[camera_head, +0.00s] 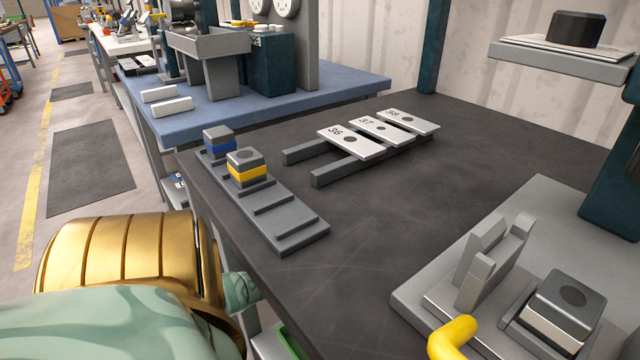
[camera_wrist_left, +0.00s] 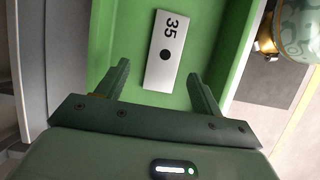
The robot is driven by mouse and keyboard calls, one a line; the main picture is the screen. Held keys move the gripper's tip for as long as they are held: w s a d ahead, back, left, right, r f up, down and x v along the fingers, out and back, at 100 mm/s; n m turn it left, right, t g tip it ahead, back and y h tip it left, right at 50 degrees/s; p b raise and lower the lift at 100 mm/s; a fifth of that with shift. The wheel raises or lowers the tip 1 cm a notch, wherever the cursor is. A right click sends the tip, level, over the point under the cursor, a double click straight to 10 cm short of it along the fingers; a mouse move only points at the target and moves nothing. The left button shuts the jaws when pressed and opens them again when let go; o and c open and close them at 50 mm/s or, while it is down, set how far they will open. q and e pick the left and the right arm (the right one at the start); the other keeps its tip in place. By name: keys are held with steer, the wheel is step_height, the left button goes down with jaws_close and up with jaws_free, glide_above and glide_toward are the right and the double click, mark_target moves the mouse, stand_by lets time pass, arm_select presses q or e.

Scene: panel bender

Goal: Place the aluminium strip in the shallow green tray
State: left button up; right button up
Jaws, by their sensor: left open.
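In the left wrist view, an aluminium strip (camera_wrist_left: 166,52) marked 35, with a dark round hole, appears to lie flat and slightly tilted on the floor of the shallow green tray (camera_wrist_left: 112,40). My left gripper (camera_wrist_left: 160,75) is open, with one finger to each side of the strip's near end and clear gaps between. Only a small green corner of the tray (camera_head: 290,346) shows in the head view, below the bench's front edge. My left gripper is hidden in the head view. My right gripper is in neither view.
Strips marked 36 (camera_head: 350,144), 37 (camera_head: 381,130) and 38 (camera_head: 408,120) lie across two grey rails on the dark bench (camera_head: 330,235). A stepped holder (camera_head: 288,220) carries blue- and yellow-banded blocks. A grey fixture with a yellow handle (camera_head: 452,338) stands at right. The bench middle is clear.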

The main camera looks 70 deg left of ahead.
arm_select(q)
steer(key=w+p+v, duration=0.1)
steer(key=p+v, duration=0.1)
steer(key=v, duration=0.5)
steer(key=w+d+r+n+t, duration=0.3)
steer(key=d+r+n+t, duration=0.25)
steer(key=d+n, duration=0.45)
steer(key=w+d+r+n+t, duration=0.2)
steer(key=d+r+n+t, duration=0.4)
steer(key=d+n, duration=0.4)
steer(key=s+a+f+n+g+y, duration=0.35)
steer(key=s+f+n+y, duration=0.25)
steer(key=s+f+n, duration=0.7)
steer(key=s+d+f+n+g, duration=0.2)
steer(key=s+f+n+g, duration=0.2)
steer(key=s, duration=0.7)
steer(key=s+d+f+n+g, duration=0.2)
steer(key=s+f+n+g, duration=0.2)
steer(key=s, duration=0.7)
steer(key=shift+s+d+f+n+g+y, duration=0.2)
steer(key=shift+f+n+g+y, duration=0.15)
steer(key=shift+n+g, duration=0.6)
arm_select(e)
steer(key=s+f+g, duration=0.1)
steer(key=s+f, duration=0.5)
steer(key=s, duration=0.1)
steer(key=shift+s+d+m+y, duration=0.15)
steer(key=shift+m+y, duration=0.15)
